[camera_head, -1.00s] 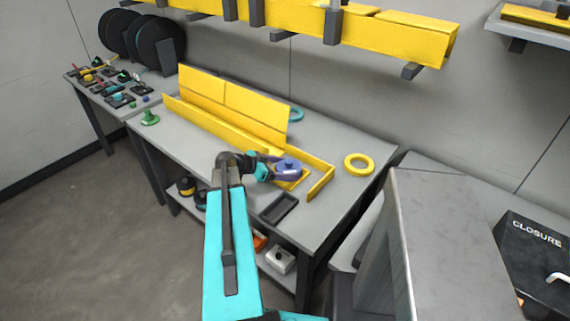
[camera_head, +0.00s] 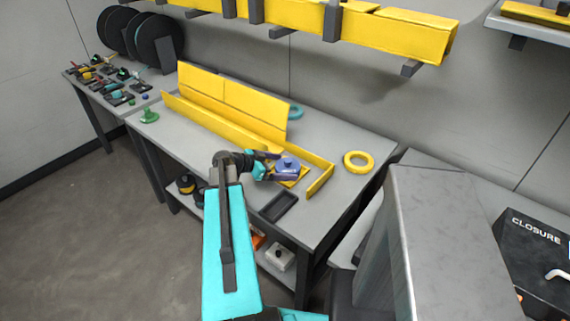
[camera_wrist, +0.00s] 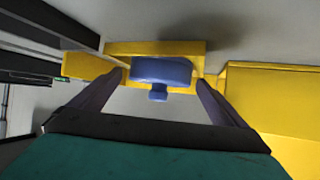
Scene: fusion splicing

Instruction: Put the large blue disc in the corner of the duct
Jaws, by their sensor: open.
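The large blue disc (camera_head: 287,164) has a small knob on top and sits at the yellow duct's corner section, near the table's right part. In the wrist view the blue disc (camera_wrist: 160,72) lies just ahead of and between the fingertips, against a yellow wall (camera_wrist: 190,48). The yellow duct (camera_head: 222,120) runs along the table and turns at its right end (camera_head: 321,181). My gripper (camera_head: 277,168) is open around the disc, with a finger on each side; in the wrist view my gripper (camera_wrist: 160,88) shows gaps beside the disc. The disc's underside is hidden.
A yellow ring (camera_head: 358,161) lies on the table to the right. A dark tray (camera_head: 279,207) sits at the front edge. A teal ring (camera_head: 295,112) is behind the duct, and a green piece (camera_head: 149,116) stands at the far left. A grey box (camera_head: 440,240) rises at right.

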